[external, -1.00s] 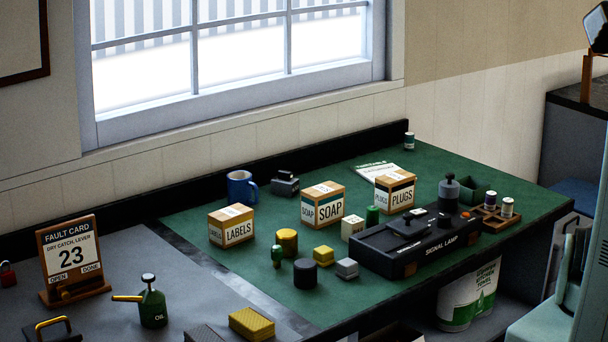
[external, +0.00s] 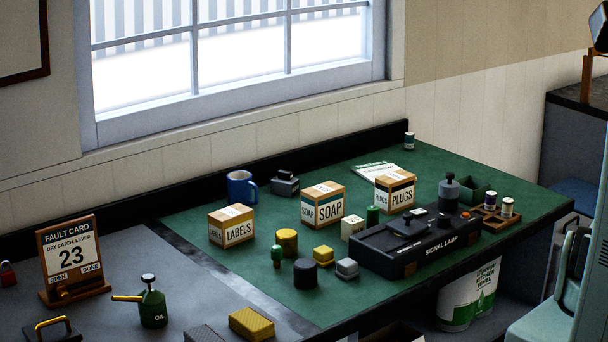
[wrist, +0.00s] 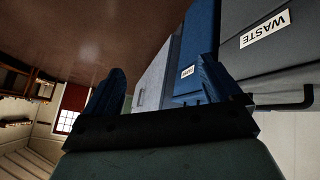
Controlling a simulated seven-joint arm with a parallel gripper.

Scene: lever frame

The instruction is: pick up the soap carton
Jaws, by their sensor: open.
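The soap carton (external: 323,206) is a small brown and white box with a dark band and the word SOAP. It stands upright on the green bench top, between the LABELS carton (external: 232,226) and the PLUGS carton (external: 395,191). My gripper (wrist: 165,85) shows in the wrist view with its two dark blue fingers apart and nothing between them. The wrist view does not show the soap carton. In the external view only part of my arm shows at the right edge, well away from the carton.
A black signal lamp box (external: 415,240) stands in front of the PLUGS carton. A blue mug (external: 240,187) stands behind. The wrist view shows a WASTE bin (wrist: 265,30).

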